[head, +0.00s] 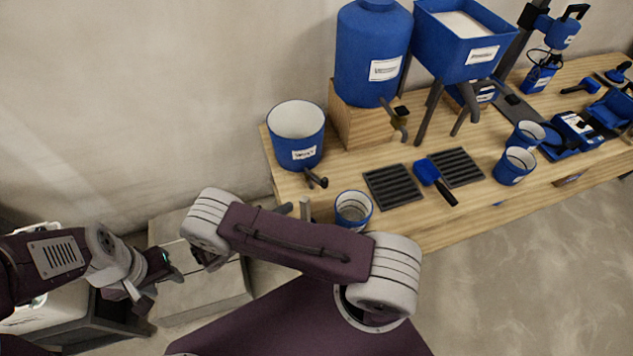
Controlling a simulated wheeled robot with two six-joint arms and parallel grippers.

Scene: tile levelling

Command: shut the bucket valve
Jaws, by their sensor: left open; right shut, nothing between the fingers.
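The blue bucket (296,140) with a white inside stands at the near left end of the wooden bench, with a label on its front. My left gripper (160,287) is open and empty at the lower left, away from the bench.
A small blue cup (353,209) stands at the bench's front edge, right of the valve. A large blue tank (372,55) sits on a wooden block (365,122). Dark grooved trays (392,187) and a blue brush (428,173) lie farther right. A grey box (205,298) stands on the floor.

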